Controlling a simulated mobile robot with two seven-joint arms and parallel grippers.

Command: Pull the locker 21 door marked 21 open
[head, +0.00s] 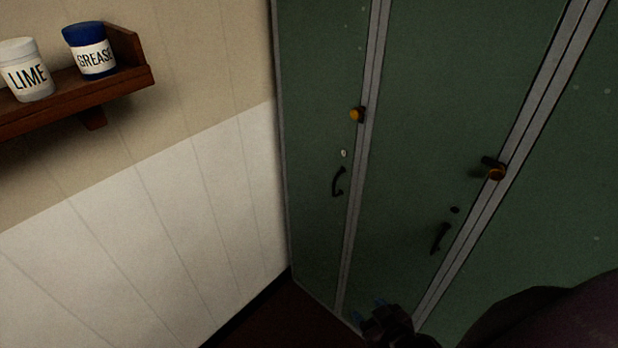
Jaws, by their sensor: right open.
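Green locker doors stand side by side along the right of the head view. No number 21 is readable, so I cannot tell which one is locker 21. The left green door (315,220) has a dark curved handle (338,182) and an orange knob (356,115). The middle green door (430,120) has a dark handle (440,238) and an orange-and-dark knob (495,171). Both doors look shut. My right gripper (368,312) is open at the bottom, below both handles and apart from them. My left gripper is out of view.
A wooden shelf (130,83) on the left wall holds a white LIME jar (27,72) and a blue-lidded GREASE jar (90,52). Grey posts (358,160) separate the doors. The dark floor (285,320) shows at the bottom. Space before the left door looks clear.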

